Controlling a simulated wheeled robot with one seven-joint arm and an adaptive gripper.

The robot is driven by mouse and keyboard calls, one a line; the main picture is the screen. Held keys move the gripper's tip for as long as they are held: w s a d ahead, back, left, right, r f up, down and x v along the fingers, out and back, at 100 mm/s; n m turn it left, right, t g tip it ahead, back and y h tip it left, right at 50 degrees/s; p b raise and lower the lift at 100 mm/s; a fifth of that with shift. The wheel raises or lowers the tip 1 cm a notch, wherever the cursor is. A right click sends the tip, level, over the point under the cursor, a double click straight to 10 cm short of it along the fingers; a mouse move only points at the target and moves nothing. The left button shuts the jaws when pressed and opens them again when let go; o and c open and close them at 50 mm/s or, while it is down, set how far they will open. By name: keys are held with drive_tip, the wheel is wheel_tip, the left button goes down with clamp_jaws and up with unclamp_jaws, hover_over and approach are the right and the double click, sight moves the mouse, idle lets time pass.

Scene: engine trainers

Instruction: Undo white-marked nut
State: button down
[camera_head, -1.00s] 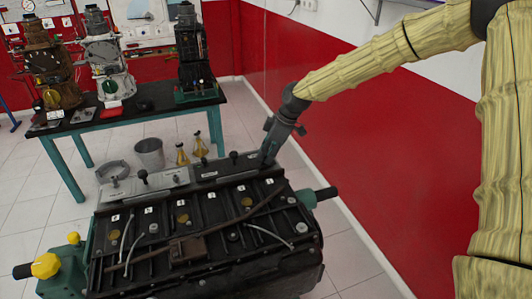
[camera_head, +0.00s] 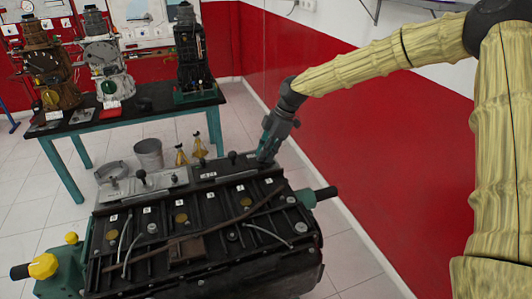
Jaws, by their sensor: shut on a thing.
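The black engine (camera_head: 190,233) fills the lower middle of the head view, with several small white marks along its top. Which nut bears the white mark is too small to tell. My gripper (camera_head: 266,158) points down at the far right end of the engine's top, beside the dark cover plate (camera_head: 220,169). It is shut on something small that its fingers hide. The sleeved arm comes in from the right.
A dark-topped bench (camera_head: 130,112) with several engine units stands at the back left. A grey bucket (camera_head: 149,154) and yellow funnels (camera_head: 190,152) are on the floor behind the engine. A red and white wall (camera_head: 370,150) runs along the right.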

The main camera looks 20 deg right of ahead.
drive_tip(key=c, duration=1.4)
unclamp_jaws()
drive_tip(key=shift+r, duration=0.15)
drive_tip(key=v, duration=1.1)
drive_tip(key=shift+d+r, duration=0.15)
drive_tip(key=shift+r, duration=0.2)
drive_tip(key=shift+f, duration=0.1)
